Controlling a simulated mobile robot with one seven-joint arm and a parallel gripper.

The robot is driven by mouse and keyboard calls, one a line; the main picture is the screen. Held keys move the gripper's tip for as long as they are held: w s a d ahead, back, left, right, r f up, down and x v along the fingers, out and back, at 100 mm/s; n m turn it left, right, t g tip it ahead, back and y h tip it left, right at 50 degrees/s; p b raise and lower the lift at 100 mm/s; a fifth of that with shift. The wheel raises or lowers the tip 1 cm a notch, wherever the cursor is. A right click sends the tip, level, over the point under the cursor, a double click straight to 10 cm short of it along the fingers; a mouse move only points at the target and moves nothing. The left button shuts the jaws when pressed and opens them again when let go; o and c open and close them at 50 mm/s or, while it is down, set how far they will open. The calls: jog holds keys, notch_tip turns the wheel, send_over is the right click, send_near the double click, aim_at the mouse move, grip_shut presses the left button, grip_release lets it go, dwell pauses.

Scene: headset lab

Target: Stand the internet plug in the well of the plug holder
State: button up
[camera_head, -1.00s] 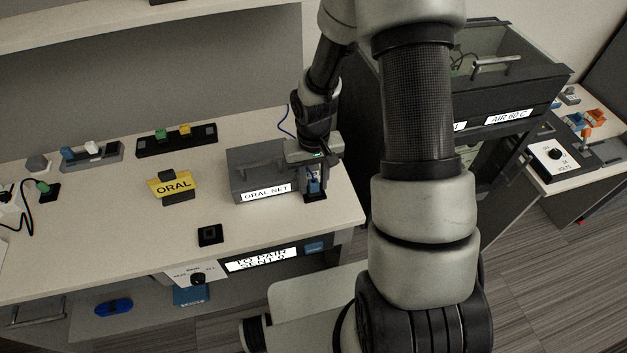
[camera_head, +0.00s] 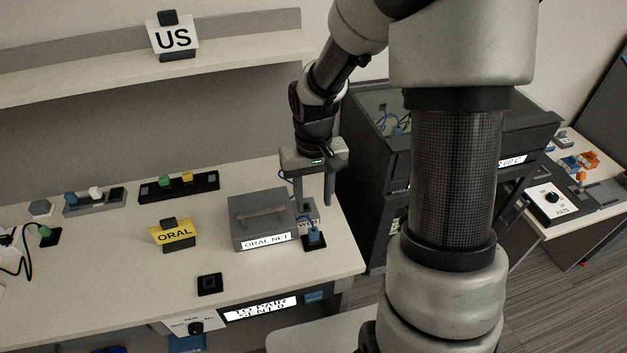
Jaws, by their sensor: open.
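A blue plug (camera_head: 314,235) stands upright on a small black square base (camera_head: 315,247), which looks like the plug holder, near the right end of the desk. How deep the plug sits in the well cannot be told. A blue cable (camera_head: 284,175) shows behind my gripper. My gripper (camera_head: 313,206) is above and slightly behind the plug in the picture, pointing down. Its two fingers are spread with nothing between them, apart from the plug.
A grey lidded box labelled ORAL NET (camera_head: 262,220) stands just left of the plug. A yellow ORAL sign (camera_head: 173,233) and another black square holder (camera_head: 209,284) are further left. A black cabinet (camera_head: 375,160) stands to the right. Open desk lies in front of the box.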

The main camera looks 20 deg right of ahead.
jog(key=shift+r, duration=2.3)
jog(key=shift+r, duration=0.1)
jog(key=s+r+t+p, duration=0.2)
jog(key=s+r, duration=0.5)
jog(key=r, duration=0.4)
jog(key=s+r+t+p, duration=0.3)
jog(key=s+r, duration=0.5)
jog(key=r, duration=0.3)
jog(key=shift+s+t, duration=0.3)
jog(key=shift+r, duration=0.1)
